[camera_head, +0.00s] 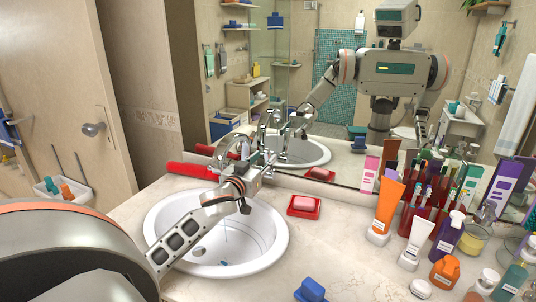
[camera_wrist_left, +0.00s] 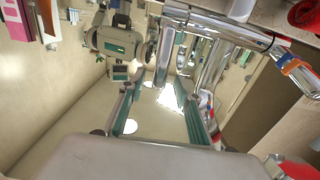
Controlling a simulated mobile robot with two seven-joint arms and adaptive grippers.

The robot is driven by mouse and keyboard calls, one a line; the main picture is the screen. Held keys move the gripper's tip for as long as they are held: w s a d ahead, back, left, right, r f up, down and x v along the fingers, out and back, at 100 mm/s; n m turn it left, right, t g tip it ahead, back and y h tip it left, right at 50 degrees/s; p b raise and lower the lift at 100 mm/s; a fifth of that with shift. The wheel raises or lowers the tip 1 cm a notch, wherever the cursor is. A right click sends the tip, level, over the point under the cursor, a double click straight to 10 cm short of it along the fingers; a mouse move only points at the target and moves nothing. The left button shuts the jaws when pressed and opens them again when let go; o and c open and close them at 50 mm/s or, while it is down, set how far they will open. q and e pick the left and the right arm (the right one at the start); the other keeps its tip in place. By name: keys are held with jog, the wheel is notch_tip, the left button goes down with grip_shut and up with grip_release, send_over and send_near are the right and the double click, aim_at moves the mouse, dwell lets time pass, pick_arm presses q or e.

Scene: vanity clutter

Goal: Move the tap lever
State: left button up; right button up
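The chrome tap (camera_head: 262,160) stands at the back of the white basin (camera_head: 279,237), below the mirror. My left gripper (camera_head: 244,172) reaches over the basin from the left, at the tap, and hides part of it. In the left wrist view the chrome tap (camera_wrist_left: 222,45) crosses the upper right, close to the fingers. My left gripper (camera_wrist_left: 160,98) shows there with its two fingers apart and nothing held between them. I cannot make out for sure which chrome part is the lever, or whether a finger touches it. My right gripper is not directly in view.
A red soap dish with pink soap (camera_head: 304,205) sits right of the basin. Several tubes and bottles, including an orange tube (camera_head: 387,208), crowd the right counter. A red rolled item (camera_head: 190,171) lies behind the basin. A blue object (camera_head: 310,290) stands at the front. The mirror (camera_head: 330,120) is close behind.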

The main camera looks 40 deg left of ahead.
aim_at(266, 156)
pick_arm(q)
jog(key=shift+x, duration=1.85)
grip_shut()
jog(key=shift+w+a+r+g+h, duration=0.15)
jog(key=shift+w+g, duration=0.25)
jog(key=shift+g, duration=0.05)
jog(key=shift+w+a+r+g+h, duration=0.15)
jog(key=shift+w+g, duration=0.25)
jog(key=shift+g, duration=0.05)
jog(key=shift+w+a+f+g+h, duration=0.1)
jog(key=shift+w+g+h, duration=0.05)
jog(key=shift+w+g, duration=0.3)
jog(key=shift+w+a+g+h, duration=0.15)
jog(key=shift+w+g, duration=0.15)
jog(key=shift+g, duration=0.25)
